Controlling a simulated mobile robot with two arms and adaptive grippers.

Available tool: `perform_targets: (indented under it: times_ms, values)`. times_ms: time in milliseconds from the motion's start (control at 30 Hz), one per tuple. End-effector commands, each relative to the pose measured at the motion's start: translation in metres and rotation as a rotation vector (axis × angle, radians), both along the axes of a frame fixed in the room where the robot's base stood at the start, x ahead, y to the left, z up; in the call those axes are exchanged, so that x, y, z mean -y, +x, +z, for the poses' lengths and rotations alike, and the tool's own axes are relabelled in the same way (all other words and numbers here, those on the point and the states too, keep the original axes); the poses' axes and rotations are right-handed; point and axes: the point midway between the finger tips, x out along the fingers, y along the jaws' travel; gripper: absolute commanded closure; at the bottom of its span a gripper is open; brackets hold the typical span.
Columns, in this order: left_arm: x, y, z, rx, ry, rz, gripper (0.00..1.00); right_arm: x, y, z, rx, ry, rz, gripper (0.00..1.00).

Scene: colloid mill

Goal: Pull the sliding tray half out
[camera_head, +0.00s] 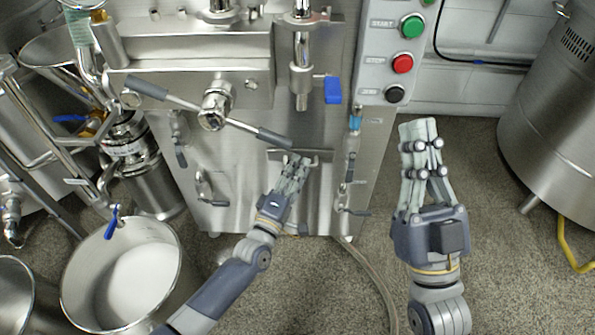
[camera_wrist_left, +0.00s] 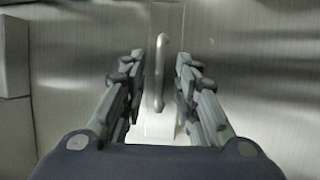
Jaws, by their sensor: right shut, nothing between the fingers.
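A handle on a small metal plate (camera_head: 321,155) sits low on the steel front of the mill; I take it for the sliding tray's handle. The tray's body is not seen. My left gripper (camera_head: 297,161) is at this handle and hides part of it. In the left wrist view the bar handle (camera_wrist_left: 160,75) stands between the two spread fingers of my left gripper (camera_wrist_left: 159,64), with a gap on each side. My right gripper (camera_head: 418,128) is shut and empty, to the right of the mill.
A long crossbar lever (camera_head: 213,109) with grey grips is just above my left gripper. Small latches (camera_head: 346,200) flank the handle. A pot with white contents (camera_head: 172,252) stands at lower left. A hose (camera_head: 372,270) crosses the floor.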

Motion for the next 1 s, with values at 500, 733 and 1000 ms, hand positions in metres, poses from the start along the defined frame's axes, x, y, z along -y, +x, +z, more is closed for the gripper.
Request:
perform_targets:
  times_ms: [500, 733, 1000]
  values:
    - [0.001, 0.002, 0.001, 0.0, 0.0, 0.0, 1.0, 0.0, -0.002, 0.002, 0.013, 0.004, 0.0, 1.0]
    - [0.001, 0.001, 0.0, -0.001, 0.0, 0.0, 1.0, 0.0, -0.001, 0.002, 0.01, 0.003, 0.0, 1.0]
    - [0.001, -0.015, 0.001, -0.003, 0.001, 0.0, 1.0, -0.002, 0.019, -0.021, -0.148, -0.042, -0.007, 1.0]
